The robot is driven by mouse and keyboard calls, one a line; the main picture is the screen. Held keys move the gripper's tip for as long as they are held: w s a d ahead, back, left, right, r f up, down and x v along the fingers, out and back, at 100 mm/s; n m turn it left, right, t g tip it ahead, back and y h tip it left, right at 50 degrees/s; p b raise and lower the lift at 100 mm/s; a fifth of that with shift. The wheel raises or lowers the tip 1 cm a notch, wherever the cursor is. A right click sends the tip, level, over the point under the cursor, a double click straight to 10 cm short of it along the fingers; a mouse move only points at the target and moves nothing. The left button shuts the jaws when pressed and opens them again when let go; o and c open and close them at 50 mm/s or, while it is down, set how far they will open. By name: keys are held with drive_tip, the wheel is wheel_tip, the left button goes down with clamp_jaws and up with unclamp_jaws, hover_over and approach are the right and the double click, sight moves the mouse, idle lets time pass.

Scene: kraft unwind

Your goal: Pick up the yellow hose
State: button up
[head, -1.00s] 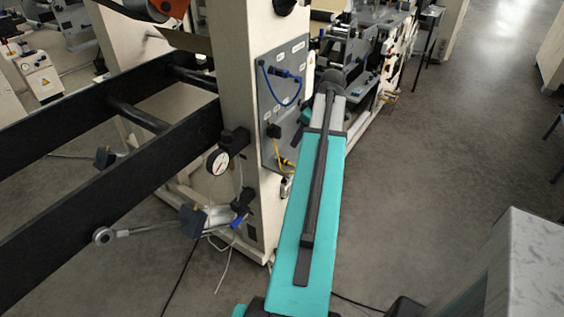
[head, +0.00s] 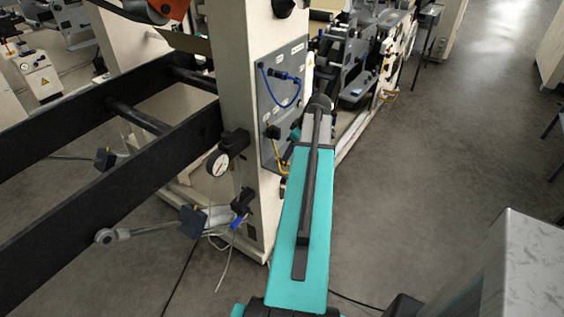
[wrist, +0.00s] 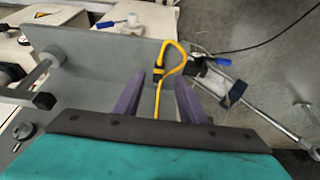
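The yellow hose (wrist: 182,66) shows in the wrist view as a loop beside a dark fitting on the grey panel (wrist: 100,75). One length of it runs down between the two purple fingers of my gripper (wrist: 160,80). The fingers stand apart, one on each side of that length, with a gap visible around it. In the head view the yellow hose (head: 277,161) hangs from a black fitting on the panel, and its lower part is partly hidden by my teal arm. The gripper itself is mostly hidden there behind my arm.
A blue hose (head: 279,98) loops on the same panel above the yellow one. A pressure gauge (head: 218,163) and black machine rails (head: 110,200) are at the left. A grey-white block (head: 520,265) stands at the lower right. Floor right of my arm is open.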

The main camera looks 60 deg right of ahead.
sight(282, 162)
idle(0.4)
drive_tip(key=shift+p+x, duration=1.05)
drive_tip(key=shift+x, duration=1.6)
drive_tip(key=shift+d, duration=0.1)
clamp_jaws()
